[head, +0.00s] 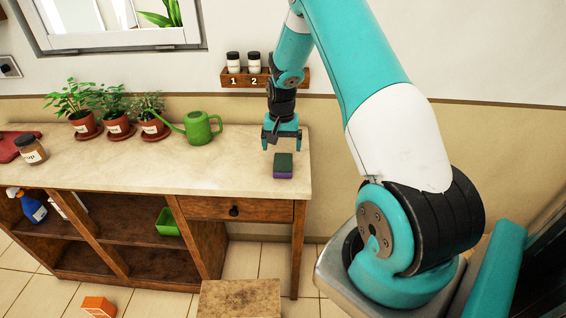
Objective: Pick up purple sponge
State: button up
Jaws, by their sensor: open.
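The purple sponge (283,174) is a small block with a dark green top layer and a purple lower side. It lies on the counter top near its right end, close to the front edge. My gripper (281,148) points down just above and behind the sponge in the picture. Its fingers are apart and nothing shows between them. I cannot tell exactly how far the fingertips are from the sponge.
A green watering can (202,128) stands left of my gripper, beside several potted plants (115,120). A rack with jars (240,77) hangs on the wall behind. A wooden box (240,298) and an orange object (98,306) are on the floor. The counter (215,170) around the sponge is clear.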

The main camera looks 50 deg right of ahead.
aim_at(283, 161)
jog(key=shift+s+d+f+p, duration=0.1)
jog(key=shift+f+p, duration=0.6)
jog(key=shift+f, duration=1.1)
jog(key=shift+s+f+p, duration=0.1)
jog(key=shift+f+p, duration=0.55)
jog(key=shift+f, duration=1.15)
jog(key=shift+c, duration=0.4)
jog(key=c, duration=1)
jog(key=shift+r, duration=0.1)
notch_tip(283, 161, up, 20)
jog(key=b, duration=0.4)
